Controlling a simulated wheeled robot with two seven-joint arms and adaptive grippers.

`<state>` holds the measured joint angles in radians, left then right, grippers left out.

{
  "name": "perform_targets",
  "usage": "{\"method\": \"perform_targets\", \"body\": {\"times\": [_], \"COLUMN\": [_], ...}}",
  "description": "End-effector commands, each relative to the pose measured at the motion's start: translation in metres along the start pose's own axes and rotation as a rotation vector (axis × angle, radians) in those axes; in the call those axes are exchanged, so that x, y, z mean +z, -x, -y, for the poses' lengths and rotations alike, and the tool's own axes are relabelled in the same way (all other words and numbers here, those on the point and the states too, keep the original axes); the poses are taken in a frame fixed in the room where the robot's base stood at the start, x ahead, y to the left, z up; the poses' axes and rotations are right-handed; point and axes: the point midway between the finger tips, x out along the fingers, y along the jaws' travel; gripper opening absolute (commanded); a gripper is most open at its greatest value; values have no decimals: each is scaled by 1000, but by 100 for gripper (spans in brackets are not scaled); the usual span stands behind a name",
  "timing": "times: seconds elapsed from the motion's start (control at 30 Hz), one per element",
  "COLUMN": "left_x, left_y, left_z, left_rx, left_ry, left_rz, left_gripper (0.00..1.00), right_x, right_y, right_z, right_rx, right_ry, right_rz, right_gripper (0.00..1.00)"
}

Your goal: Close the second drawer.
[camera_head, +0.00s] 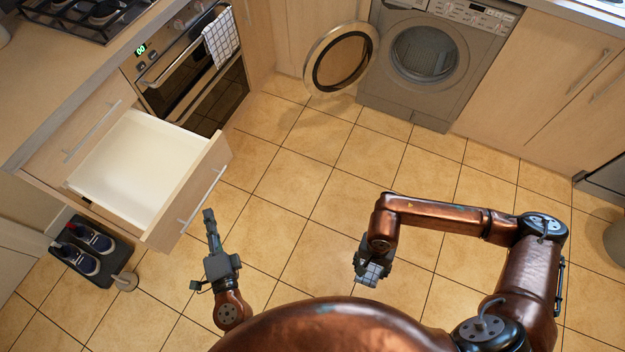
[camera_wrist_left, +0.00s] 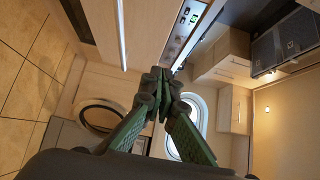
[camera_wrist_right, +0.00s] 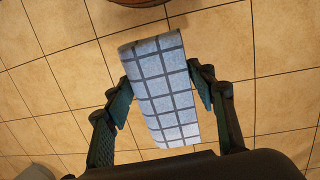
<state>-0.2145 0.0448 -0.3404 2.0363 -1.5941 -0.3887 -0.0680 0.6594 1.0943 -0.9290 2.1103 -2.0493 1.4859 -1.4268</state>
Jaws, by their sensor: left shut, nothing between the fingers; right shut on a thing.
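The open drawer (camera_head: 135,160) is pulled well out of the wooden cabinet at the left, below a closed drawer front with its own handle (camera_head: 93,130). Its inside is white and looks empty. Its front (camera_head: 190,190) carries a long metal bar handle (camera_head: 203,200). My right gripper (camera_head: 373,274) is shut on a blue-white checked cloth (camera_wrist_right: 160,88), away from the drawer.
An oven (camera_head: 190,75) with a checked towel (camera_head: 221,38) on its handle stands beside the drawer. The washing machine (camera_head: 430,60) has its round door (camera_head: 340,58) swung open. Shoes (camera_head: 85,248) lie on a dark tray below the drawer. The middle floor is clear.

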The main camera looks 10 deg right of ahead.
Motion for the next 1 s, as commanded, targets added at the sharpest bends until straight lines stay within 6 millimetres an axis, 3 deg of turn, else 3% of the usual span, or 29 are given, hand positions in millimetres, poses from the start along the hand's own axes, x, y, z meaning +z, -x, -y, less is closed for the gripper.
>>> {"method": "perform_targets", "body": {"times": [0.33, 0.4, 0.63, 1.0], "left_x": [-1, 8, 25, 29], "left_y": [-73, -81, -98, -101], "left_z": [1, 0, -1, -1], "left_rx": [-2, 0, 1, 1], "left_ry": [1, -2, -1, 1], "left_rz": [-1, 0, -1, 0], "left_gripper": [0, 0, 0, 0], "right_x": [0, 0, 0, 0], "right_y": [9, 10, 10, 10], "right_z": [0, 0, 0, 0], "right_rx": [-5, -5, -5, -5], "right_ry": [1, 1, 1, 1], "right_rz": [-6, -7, -6, -7], "right_gripper": [27, 27, 27, 27]}}
